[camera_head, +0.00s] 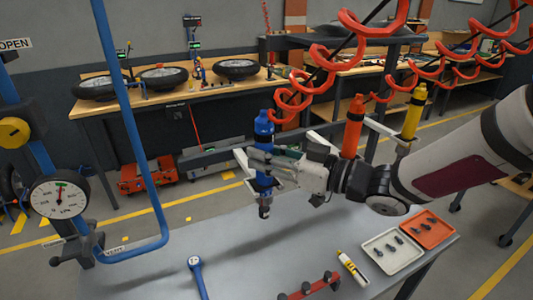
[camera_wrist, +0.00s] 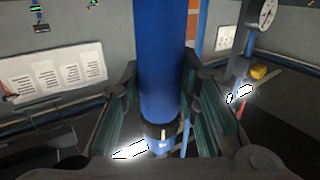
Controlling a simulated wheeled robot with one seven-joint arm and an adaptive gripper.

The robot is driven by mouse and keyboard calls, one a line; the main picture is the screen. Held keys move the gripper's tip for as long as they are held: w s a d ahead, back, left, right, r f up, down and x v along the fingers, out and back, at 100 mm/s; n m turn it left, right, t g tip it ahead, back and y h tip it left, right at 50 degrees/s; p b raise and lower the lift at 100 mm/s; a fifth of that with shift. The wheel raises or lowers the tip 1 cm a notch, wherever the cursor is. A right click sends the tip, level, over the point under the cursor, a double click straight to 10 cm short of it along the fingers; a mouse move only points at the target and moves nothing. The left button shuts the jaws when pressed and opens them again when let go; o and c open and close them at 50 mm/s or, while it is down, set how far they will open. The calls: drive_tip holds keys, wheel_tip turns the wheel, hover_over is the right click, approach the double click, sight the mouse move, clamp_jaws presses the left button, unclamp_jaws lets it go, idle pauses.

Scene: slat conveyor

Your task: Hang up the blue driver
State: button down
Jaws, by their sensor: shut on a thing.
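The blue driver (camera_head: 264,130) is upright above the grey table, with its black tip pointing down and clear of the tabletop. My gripper (camera_head: 262,168) is shut around its body from the right side. In the wrist view the blue driver (camera_wrist: 164,70) stands between the two fingers (camera_wrist: 163,100). A red driver (camera_head: 353,125) and a yellow driver (camera_head: 413,112) hang upright to the right, by pale brackets. Coiled red hoses hang above. My arm hides part of the bracket area, and I cannot tell whether the blue driver touches a holder.
The grey table (camera_head: 235,240) carries a white tray (camera_head: 368,247) and an orange tray (camera_head: 451,235) with small parts, a yellow-white tube (camera_head: 352,267) and a blue wrench-like tool (camera_head: 197,275). A blue frame (camera_head: 130,120) with a dial gauge (camera_head: 58,198) stands left.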

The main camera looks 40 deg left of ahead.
drive_tip(key=c, duration=1.2)
unclamp_jaws()
drive_tip(key=shift+o, duration=0.2)
drive_tip(key=shift+f, duration=0.1)
drive_tip(key=shift+d, duration=0.1)
drive_tip(key=w+d, duration=0.1)
drive_tip(key=d, duration=1)
drive_tip(key=shift+w+d+r, duration=0.15)
drive_tip(key=shift+d+r, duration=0.05)
drive_tip(key=shift+d, duration=0.2)
